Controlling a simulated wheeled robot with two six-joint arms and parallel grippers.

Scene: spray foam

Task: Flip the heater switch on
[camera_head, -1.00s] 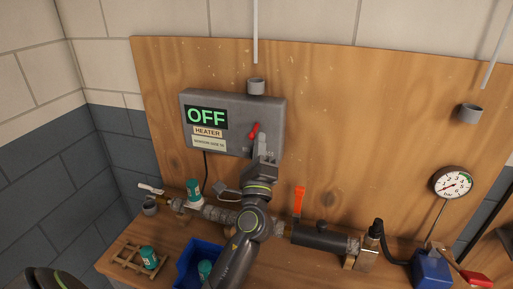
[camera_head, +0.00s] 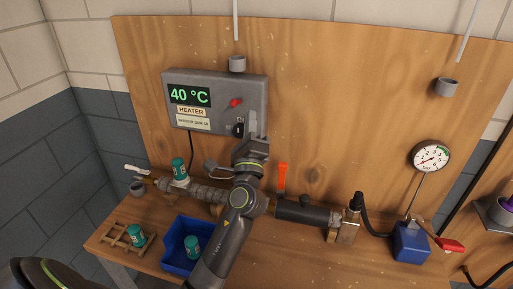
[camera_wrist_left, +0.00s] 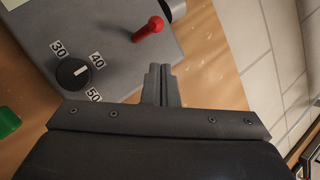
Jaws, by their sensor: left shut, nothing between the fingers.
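The grey heater box (camera_head: 262,92) is mounted on the wooden back panel, and its display (camera_head: 189,96) reads 40 °C. Its red switch lever (camera_head: 236,103) points right and slightly up; it also shows in the left wrist view (camera_wrist_left: 148,28). Below it is a round black dial (camera_wrist_left: 73,72) with marks 30, 40 and 50, partly hidden by my gripper in the head view. My left gripper (camera_head: 252,121) is shut and empty in front of the box's lower right part. In the wrist view its fingertips (camera_wrist_left: 161,72) are apart from the lever. My right gripper is not in view.
Below the box runs a pipe (camera_head: 205,192) with an orange-handled valve (camera_head: 282,178). A blue bin (camera_head: 172,245), teal cans (camera_head: 136,235) and a wooden rack (camera_head: 112,237) stand on the bench. A pressure gauge (camera_head: 431,157) is at the right.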

